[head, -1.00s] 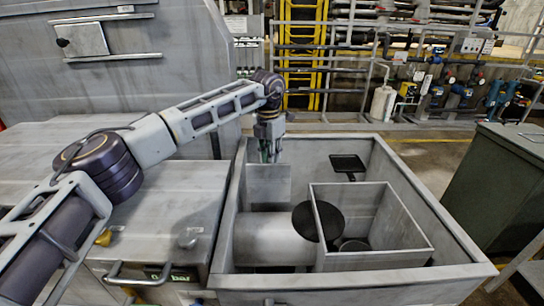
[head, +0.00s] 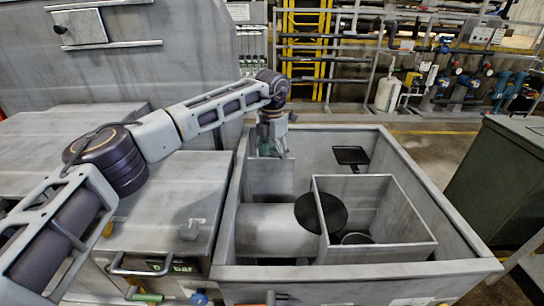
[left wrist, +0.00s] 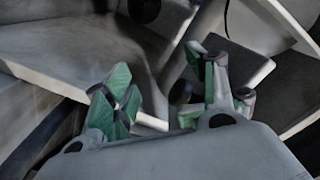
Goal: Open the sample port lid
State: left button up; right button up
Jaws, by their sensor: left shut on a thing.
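My left gripper (head: 274,151) reaches down inside the near left of the back wall of the open grey bin (head: 228,240). Its fingertips are at the top of an upright grey panel (head: 270,177). In the left wrist view, its green-padded fingers (left wrist: 165,100) stand on either side of grey metal, and the gripper is shut on it; this seems to be the panel's edge, though the contact is partly hidden. Which part is the sample port lid I cannot tell. A round black disc (head: 320,212) stands tilted at the left rim of an inner box. My right gripper is not in view.
The grey inner box (head: 408,225) fills the bin's right side, beside a grey cylinder (head: 268,236). A black square plate (head: 350,155) is at the back wall. A grey cabinet (head: 165,215) adjoins the bin on the left; a green container (head: 500,180) stands right.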

pick_arm(q)
notch_tip(320, 180, up, 12)
jog(key=shift+f, duration=0.25)
dwell(0.3)
jog(key=shift+a, duration=0.15)
